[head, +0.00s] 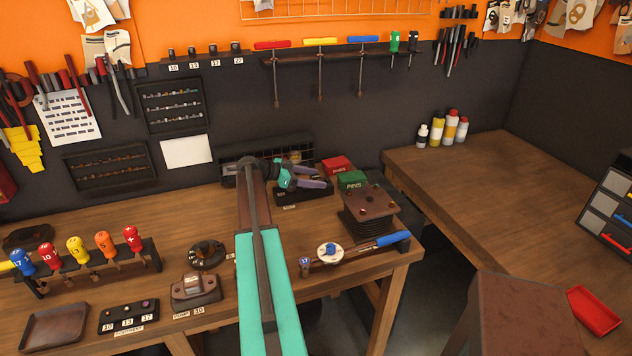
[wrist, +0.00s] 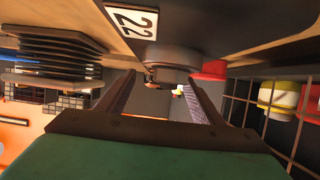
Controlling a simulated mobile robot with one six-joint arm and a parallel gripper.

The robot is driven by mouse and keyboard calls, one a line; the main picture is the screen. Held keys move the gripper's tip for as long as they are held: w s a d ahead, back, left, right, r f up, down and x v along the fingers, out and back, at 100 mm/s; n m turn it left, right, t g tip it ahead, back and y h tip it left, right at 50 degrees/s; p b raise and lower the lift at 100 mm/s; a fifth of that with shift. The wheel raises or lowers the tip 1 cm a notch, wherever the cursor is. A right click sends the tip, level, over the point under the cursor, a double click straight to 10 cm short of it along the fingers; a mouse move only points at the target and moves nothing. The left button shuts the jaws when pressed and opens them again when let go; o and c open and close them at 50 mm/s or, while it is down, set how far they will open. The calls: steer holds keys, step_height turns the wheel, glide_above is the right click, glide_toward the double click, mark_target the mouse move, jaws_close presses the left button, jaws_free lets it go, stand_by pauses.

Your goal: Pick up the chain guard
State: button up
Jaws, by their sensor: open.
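I cannot pick out the chain guard with certainty in either view. My gripper (head: 318,184) is over the back of the workbench, at the end of my teal arm. Its two fingers are apart in the wrist view (wrist: 163,84). A dark round part (wrist: 165,58) beside a "22" label (wrist: 131,19) shows between and beyond the fingertips; I cannot tell whether they touch it. It is on a dark holder (head: 290,195), which my gripper partly covers in the head view.
A stack of dark plates (head: 370,210) stands right of my gripper, near red (head: 337,165) and green (head: 353,181) boxes. A blue-handled tool (head: 390,240) lies in front. Screwdrivers (head: 90,252) stand at left. The right bench (head: 470,170) is mostly clear.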

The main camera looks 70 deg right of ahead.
mark_target(314, 177)
stand_by(0.3)
steer(key=c, duration=1.2)
steer(key=shift+r, duration=0.15)
steer(key=shift+r+b, duration=1.3)
steer(key=shift+r, duration=0.2)
steer(key=shift+w+a+r+b, duration=0.35)
steer(key=shift+a+b, duration=0.55)
steer(key=shift+a, duration=1.75)
steer(key=shift+w+a+r+b, duration=0.3)
steer(key=shift+a+b, duration=0.65)
steer(key=shift+a, duration=1.7)
steer(key=shift+w+a+r+b, duration=0.2)
steer(key=shift+w+a+b, duration=0.5)
steer(key=shift+a, duration=1.95)
steer(key=shift+s, duration=0.2)
